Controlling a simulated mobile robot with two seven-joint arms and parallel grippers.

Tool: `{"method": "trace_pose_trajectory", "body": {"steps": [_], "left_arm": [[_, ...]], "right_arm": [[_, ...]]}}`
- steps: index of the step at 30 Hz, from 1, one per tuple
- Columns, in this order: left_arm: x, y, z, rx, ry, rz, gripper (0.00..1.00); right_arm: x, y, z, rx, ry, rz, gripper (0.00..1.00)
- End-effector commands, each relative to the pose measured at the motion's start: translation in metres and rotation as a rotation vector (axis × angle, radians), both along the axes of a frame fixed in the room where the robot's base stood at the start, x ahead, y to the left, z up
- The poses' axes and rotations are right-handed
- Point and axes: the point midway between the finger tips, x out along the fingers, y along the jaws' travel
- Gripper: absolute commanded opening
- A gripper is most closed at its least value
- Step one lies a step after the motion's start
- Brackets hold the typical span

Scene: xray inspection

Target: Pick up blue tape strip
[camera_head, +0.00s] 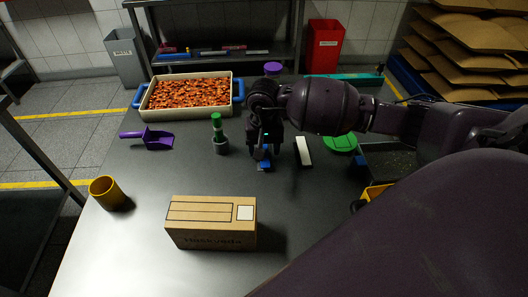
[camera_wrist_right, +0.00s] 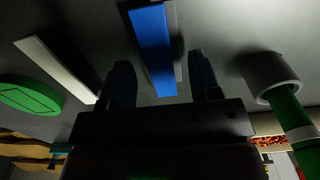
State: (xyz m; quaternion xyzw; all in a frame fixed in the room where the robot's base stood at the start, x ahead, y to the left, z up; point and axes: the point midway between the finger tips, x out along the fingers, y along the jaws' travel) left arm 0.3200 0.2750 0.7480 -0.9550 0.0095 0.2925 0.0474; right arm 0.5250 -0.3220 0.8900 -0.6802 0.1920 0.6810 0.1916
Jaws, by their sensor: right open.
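The blue tape strip (camera_head: 265,165) lies on the dark metal table (camera_head: 130,240), below my right gripper (camera_head: 265,158). In the right wrist view the blue tape strip (camera_wrist_right: 153,48) is long and flat, with a grey strip along its edge. There my right gripper (camera_wrist_right: 163,85) is open, with one finger on each side of the near end of the strip. Nothing is held in it. I cannot tell how far above the table the fingertips are. The gripper and wrist partly cover the strip in the head view. My left gripper is not in view.
A white block (camera_head: 303,152) lies just right of the gripper. A grey holder with a green marker (camera_head: 217,130) stands left of it. A cardboard box (camera_head: 211,222), an ochre cup (camera_head: 107,193), a purple scoop (camera_head: 155,138) and a filled tray (camera_head: 144,97) stand apart.

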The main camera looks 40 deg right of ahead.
Motion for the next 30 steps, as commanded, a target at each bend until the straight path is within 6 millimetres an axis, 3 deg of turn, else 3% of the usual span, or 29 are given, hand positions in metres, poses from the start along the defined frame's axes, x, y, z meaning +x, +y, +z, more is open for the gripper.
{"method": "trace_pose_trajectory", "body": {"steps": [5, 14, 25, 30], "left_arm": [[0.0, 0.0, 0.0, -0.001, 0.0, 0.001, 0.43], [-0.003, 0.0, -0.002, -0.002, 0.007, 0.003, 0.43], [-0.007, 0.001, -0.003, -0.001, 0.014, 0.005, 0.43], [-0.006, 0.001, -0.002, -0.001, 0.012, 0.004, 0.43]], "right_arm": [[0.0, 0.0, 0.0, -0.001, -0.001, 0.0, 0.56], [0.0, 0.0, 0.001, -0.001, -0.001, 0.0, 0.1], [0.0, 0.0, 0.002, -0.001, -0.001, 0.0, 0.09], [0.001, -0.001, 0.017, -0.001, -0.004, -0.001, 0.09]]}}
